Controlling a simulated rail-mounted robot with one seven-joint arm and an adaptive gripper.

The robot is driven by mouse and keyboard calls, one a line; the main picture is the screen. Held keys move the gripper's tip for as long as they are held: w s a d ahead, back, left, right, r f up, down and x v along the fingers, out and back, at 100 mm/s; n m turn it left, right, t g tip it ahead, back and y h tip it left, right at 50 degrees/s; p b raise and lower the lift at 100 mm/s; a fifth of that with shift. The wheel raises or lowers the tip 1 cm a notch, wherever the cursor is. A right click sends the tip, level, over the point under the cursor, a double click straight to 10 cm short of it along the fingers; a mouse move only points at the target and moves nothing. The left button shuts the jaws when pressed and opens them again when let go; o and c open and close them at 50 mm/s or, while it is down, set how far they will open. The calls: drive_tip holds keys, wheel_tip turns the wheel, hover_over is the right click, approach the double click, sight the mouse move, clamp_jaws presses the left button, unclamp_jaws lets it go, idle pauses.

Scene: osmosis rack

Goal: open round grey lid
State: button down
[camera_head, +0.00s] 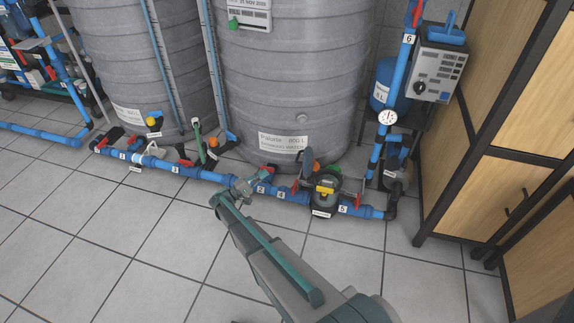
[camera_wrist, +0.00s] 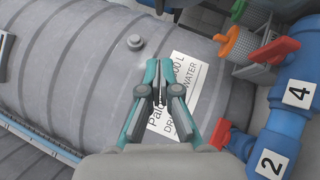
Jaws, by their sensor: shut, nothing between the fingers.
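No round grey lid can be made out for certain in either view. The large grey ribbed tank (camera_head: 290,70) stands at the centre, and its top is cut off by the upper edge of the head view. Its side fills much of the wrist view (camera_wrist: 75,70), with a white label (camera_wrist: 187,72) and a small round grey knob (camera_wrist: 135,42). My gripper (camera_head: 250,184) is in front of the tank's base, above the blue pipe. In the wrist view my gripper (camera_wrist: 161,80) is shut and empty, with the tank label behind its fingers.
A second grey tank (camera_head: 145,65) stands at the left. A blue pipe (camera_head: 208,176) with numbered labels and red valve handles runs along the tank bases. A grey control box (camera_head: 439,72) and wooden cabinets (camera_head: 480,135) are at the right. The tiled floor (camera_head: 95,245) is clear.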

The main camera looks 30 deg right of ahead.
sight(303, 161)
drive_tip(key=s+b+x, duration=0.1)
drive_tip(key=b+x, duration=0.1)
drive_tip(key=x, duration=0.4)
drive_tip(key=s+b+x, duration=0.1)
drive_tip(key=b+x, duration=0.2)
drive_tip(key=x, duration=0.4)
drive_tip(key=shift+s+a+r, duration=0.25)
drive_tip(key=shift+s+r, duration=0.1)
drive_tip(key=shift+r, duration=0.05)
drive_tip(key=shift+s+d+r+m+g+y+p, duration=0.3)
drive_tip(key=shift+s+d+r+m+y+p, duration=0.35)
drive_tip(key=shift+r+m+y, duration=0.3)
drive_tip(key=shift+a+f, duration=0.1)
